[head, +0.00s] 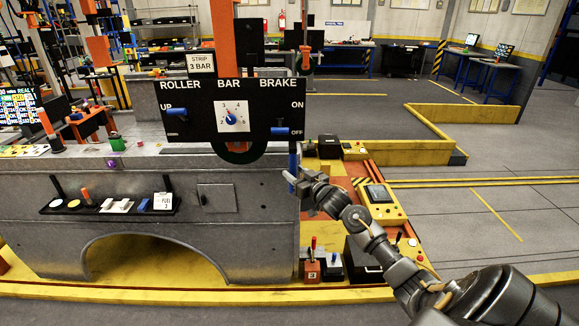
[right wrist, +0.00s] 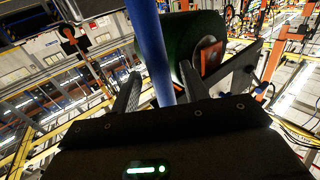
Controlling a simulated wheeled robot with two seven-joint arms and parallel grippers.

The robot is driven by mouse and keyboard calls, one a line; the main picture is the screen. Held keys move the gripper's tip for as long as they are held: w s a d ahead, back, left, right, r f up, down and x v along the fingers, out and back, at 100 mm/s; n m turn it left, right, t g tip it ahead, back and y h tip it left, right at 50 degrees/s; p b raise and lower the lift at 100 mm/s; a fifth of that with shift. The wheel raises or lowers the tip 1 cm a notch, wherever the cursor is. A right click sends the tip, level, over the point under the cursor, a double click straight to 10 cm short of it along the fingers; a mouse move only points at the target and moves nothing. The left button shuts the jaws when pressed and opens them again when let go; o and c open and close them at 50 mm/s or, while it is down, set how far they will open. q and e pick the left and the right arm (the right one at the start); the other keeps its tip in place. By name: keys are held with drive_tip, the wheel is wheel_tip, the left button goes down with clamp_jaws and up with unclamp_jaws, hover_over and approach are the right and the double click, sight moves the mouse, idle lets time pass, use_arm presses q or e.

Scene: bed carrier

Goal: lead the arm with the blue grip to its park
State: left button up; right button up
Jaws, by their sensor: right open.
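The blue grip (head: 293,160) is a thin upright bar below the right end of the black panel (head: 232,110). The panel hangs on an orange upright (head: 221,35) and reads ROLLER, BAR, BRAKE. A dark green roller (head: 240,154) shows under it. My right gripper (head: 291,181) is open at the lower part of the blue grip. In the right wrist view the blue grip (right wrist: 150,45) runs between the two open fingers (right wrist: 158,88), with the roller (right wrist: 181,42) just beyond. Contact with the fingers is unclear. I cannot make out the park. My left gripper is out of view.
A grey car body panel (head: 150,240) lies under the roller, with a black tool tray (head: 110,205) on its side. A control box (head: 380,195) stands right of it, near my right arm. Open floor (head: 480,220) lies to the right, with a low yellow barrier (head: 465,113).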

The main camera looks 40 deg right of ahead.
drive_tip(key=shift+w+d+p, duration=0.15)
drive_tip(key=shift+w+p, duration=0.2)
drive_tip(key=shift+w, duration=1.55)
drive_tip(key=shift+c, duration=0.2)
clamp_jaws()
